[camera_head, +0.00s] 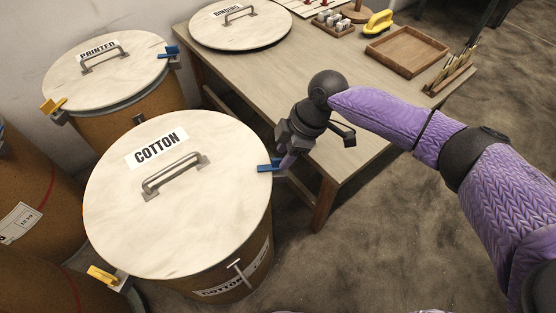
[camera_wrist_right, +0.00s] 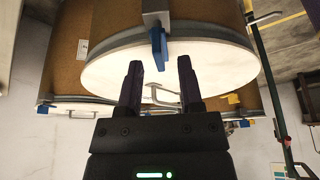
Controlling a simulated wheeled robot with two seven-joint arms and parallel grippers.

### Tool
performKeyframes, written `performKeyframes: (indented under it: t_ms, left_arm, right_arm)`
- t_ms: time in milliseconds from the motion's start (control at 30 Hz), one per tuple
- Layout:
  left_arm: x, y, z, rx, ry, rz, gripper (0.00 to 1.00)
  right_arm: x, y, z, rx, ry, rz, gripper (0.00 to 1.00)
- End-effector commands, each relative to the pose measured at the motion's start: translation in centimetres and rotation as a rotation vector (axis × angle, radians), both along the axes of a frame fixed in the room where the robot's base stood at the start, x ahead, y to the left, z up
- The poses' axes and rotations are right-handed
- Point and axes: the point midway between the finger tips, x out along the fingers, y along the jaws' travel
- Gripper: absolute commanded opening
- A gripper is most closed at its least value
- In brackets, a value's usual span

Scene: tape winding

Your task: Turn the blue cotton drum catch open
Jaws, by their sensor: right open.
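The cotton drum (camera_head: 232,282) stands at centre left, with a pale round lid (camera_head: 205,225) labelled COTTON and a metal handle (camera_head: 174,174). Its blue catch (camera_head: 265,167) sits at the lid's right edge. In the right wrist view the blue catch (camera_wrist_right: 158,48) hangs at the rim, in line with the gap between the fingers. My right gripper (camera_head: 286,160) is open beside the catch, partly covering it in the head view. Its two dark fingers (camera_wrist_right: 160,66) straddle the catch's line; contact cannot be told. My left gripper is not in view.
The drum's yellow catch (camera_head: 104,275) is at its front left. The printed drum (camera_head: 140,108) stands behind, with its own blue catch (camera_head: 171,51) and yellow catch (camera_head: 53,105).

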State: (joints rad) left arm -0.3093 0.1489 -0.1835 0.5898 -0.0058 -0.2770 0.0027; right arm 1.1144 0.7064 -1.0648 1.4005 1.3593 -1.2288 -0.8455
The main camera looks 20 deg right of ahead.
Motion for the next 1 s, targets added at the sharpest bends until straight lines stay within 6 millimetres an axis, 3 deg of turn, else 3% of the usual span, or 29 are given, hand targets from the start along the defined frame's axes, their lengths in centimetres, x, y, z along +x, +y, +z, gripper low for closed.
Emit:
performKeyframes:
  t_ms: [33,100,400,633,1000]
  left_arm:
    - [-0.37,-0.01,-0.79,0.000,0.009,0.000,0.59]
    - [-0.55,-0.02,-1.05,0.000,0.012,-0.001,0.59]
    - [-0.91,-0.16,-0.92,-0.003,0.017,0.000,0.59]
    - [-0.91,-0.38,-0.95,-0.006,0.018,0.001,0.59]
    - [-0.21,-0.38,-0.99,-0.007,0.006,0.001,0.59]
  right_arm:
    - [0.07,0.30,-1.31,0.001,0.003,-0.001,0.47]
    - [0.16,0.57,-1.85,0.000,0.001,-0.002,0.47]
    - [0.24,0.79,-1.86,0.000,-0.003,-0.002,0.47]
    - [0.24,0.78,-1.86,0.001,-0.002,-0.003,0.00]
    - [0.22,0.79,-1.82,0.001,-0.002,-0.009,0.00]
